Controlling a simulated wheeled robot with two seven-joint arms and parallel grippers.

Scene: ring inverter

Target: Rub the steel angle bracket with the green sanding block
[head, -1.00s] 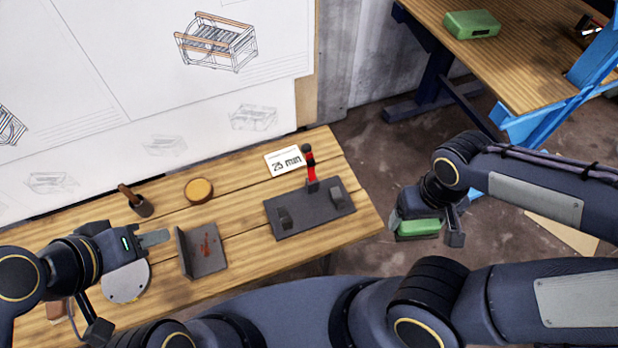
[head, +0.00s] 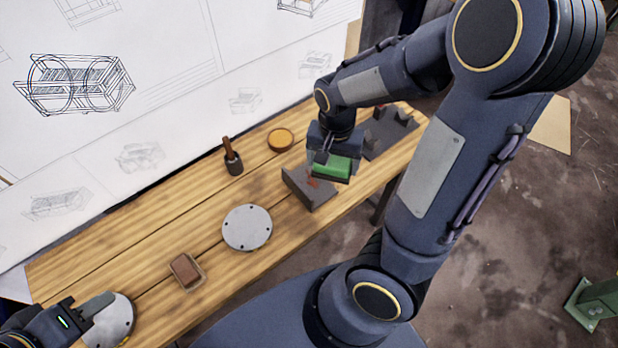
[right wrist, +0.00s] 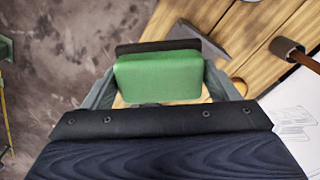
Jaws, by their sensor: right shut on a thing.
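The steel angle bracket (head: 304,194) is dark grey and lies on the wooden bench, with a reddish patch partly showing on it. The green sanding block (head: 333,167) is in my right gripper (head: 331,160), over the far right part of the bracket. In the right wrist view the green block (right wrist: 158,78) sits between both fingers, with a dark layer along its far edge. I cannot tell whether it touches the bracket. My left gripper (head: 97,304) is at the lower left, over a grey disc and away from the bracket; its jaw gap is not visible.
A round grey plate (head: 247,228), a brown block in a small tray (head: 187,271), a holder with a wooden handle (head: 233,162) and a yellow-topped tin (head: 281,140) stand on the bench. A dark fixture (head: 388,133) lies beyond my right arm.

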